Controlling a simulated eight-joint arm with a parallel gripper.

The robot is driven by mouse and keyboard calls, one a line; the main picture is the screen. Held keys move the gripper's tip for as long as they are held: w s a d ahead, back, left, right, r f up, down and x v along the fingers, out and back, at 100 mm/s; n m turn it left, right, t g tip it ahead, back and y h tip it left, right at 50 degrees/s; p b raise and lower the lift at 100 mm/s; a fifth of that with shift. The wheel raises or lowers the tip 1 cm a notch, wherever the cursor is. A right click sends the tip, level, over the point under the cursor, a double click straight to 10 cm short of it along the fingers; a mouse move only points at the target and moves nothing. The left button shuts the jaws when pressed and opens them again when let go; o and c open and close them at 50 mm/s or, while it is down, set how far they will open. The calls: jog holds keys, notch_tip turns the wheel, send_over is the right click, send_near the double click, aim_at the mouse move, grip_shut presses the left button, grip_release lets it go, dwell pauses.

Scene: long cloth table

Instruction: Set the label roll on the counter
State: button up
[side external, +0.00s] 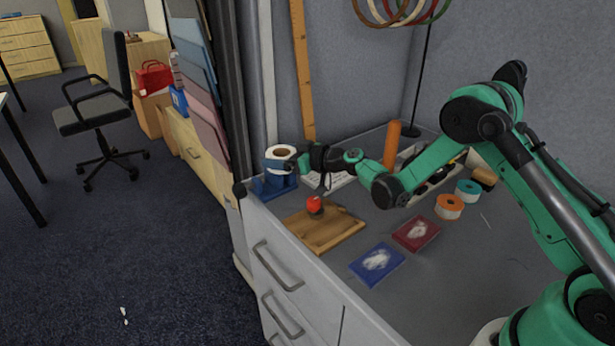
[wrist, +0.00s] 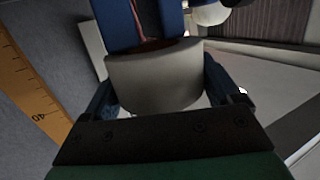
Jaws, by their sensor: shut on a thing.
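The label roll (side external: 281,152) is a white roll with a brown core, at the far left corner of the grey counter (side external: 450,258). It is at the top of a blue holder (side external: 273,183); whether it rests in it or is just above it I cannot tell. My gripper (side external: 300,162) reaches it from the right and is shut on it. In the wrist view the pale curved side of the label roll (wrist: 155,78) fills the space between my two fingers (wrist: 158,90), with the blue holder (wrist: 122,22) just beyond. The roll's far side is hidden there.
A wooden board (side external: 322,232) with a red object (side external: 314,205) lies in front. A blue packet (side external: 377,264), a red packet (side external: 416,232), an orange roll (side external: 449,207) and a teal roll (side external: 467,191) lie rightward. An orange cylinder (side external: 391,144) stands behind my arm. Bare counter shows at front right.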

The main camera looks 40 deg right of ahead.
jog(key=shift+f, duration=0.1)
jog(key=o, duration=1.1)
